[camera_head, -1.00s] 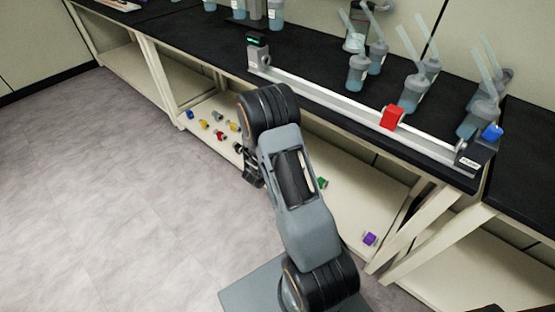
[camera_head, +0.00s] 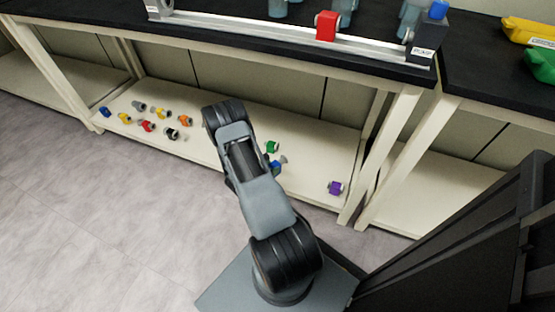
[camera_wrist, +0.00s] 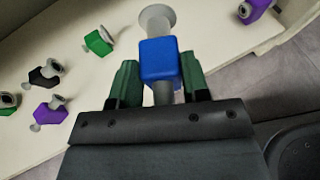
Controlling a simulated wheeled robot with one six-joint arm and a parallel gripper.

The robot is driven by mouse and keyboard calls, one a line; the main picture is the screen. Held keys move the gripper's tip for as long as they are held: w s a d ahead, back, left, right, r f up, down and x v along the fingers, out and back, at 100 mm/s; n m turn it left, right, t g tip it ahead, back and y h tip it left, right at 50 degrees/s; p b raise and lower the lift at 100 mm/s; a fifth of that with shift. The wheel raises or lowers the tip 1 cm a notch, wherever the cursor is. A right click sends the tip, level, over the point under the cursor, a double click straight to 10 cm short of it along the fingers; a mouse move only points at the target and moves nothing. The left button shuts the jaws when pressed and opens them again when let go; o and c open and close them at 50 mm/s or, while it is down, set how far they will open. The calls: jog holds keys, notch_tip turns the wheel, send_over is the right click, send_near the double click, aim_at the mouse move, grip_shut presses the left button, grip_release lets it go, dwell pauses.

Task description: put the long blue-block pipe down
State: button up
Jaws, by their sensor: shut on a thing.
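The long blue-block pipe (camera_wrist: 159,62) is a blue block on a grey pipe with a round flange at its far end. In the wrist view my gripper (camera_wrist: 160,85) has its green fingers shut on it, one on each side of the block. The pipe's flanged end points away from the gripper, over the white lower shelf (camera_head: 309,175). In the head view a bit of the blue-block pipe (camera_head: 274,167) shows to the right of my arm, and the gripper is hidden behind the arm. I cannot tell whether the pipe touches the shelf.
A green-block pipe (camera_head: 271,147) lies close to the held pipe, and a purple-block pipe (camera_head: 335,188) lies to its right. Several coloured pipes, one of them red (camera_head: 147,126), lie on the shelf's left. The black worktop (camera_head: 270,35) overhangs the shelf, and a table leg (camera_head: 384,150) stands at right.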

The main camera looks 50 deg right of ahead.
jog(key=s+d+f+b, duration=0.5)
jog(key=d+f, duration=0.4)
jog(key=d, duration=0.2)
jog(key=shift+s+d+b, duration=0.2)
jog(key=shift+d+b, duration=0.15)
jog(key=shift+b, duration=0.2)
jog(key=shift+d+f, duration=0.15)
jog(key=shift+f, duration=0.1)
notch_tip(320, 180, down, 4)
jog(key=b, duration=0.3)
jog(key=shift+s+d+r, duration=0.15)
jog(key=shift+r, duration=0.2)
jog(key=o, duration=1.1)
